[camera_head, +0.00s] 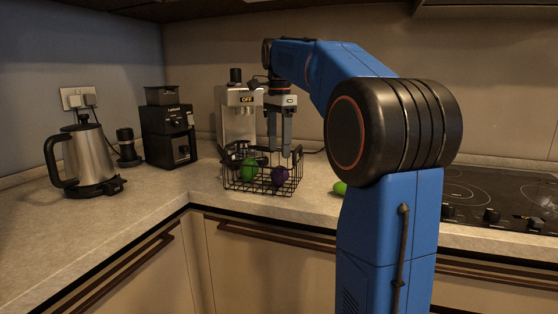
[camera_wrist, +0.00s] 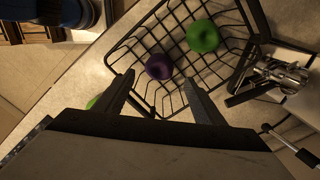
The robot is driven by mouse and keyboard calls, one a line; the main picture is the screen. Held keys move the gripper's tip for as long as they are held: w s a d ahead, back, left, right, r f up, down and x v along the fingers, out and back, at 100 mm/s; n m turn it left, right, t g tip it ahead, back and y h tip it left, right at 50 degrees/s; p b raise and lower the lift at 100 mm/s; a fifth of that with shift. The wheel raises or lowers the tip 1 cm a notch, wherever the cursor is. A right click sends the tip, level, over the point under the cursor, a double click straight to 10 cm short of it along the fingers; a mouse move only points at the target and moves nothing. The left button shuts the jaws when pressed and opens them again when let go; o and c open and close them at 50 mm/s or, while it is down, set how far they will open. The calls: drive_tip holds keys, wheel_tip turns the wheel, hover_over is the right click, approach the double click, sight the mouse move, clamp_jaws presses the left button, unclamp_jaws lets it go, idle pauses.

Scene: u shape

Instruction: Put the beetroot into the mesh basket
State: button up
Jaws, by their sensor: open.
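The dark purple beetroot (camera_head: 280,176) lies inside the black wire mesh basket (camera_head: 262,191) on the counter, towards its right side. In the wrist view the beetroot (camera_wrist: 159,67) rests on the basket's mesh floor (camera_wrist: 172,103), just beyond my fingertips. My gripper (camera_head: 279,150) points down over the right part of the basket, with its two fingers apart and nothing between them. It also shows in the wrist view (camera_wrist: 159,82). The beetroot appears apart from both fingers.
A green round item (camera_head: 249,168) also lies in the basket. Another green item (camera_head: 340,188) is on the counter, partly behind my arm. A coffee machine (camera_head: 238,115) stands behind the basket, a grinder (camera_head: 168,130) and kettle (camera_head: 88,155) to the left, a cooktop (camera_head: 500,195) right.

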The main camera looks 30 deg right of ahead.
drive_tip(key=shift+r, duration=2.1)
drive_tip(key=shift+s, duration=0.1)
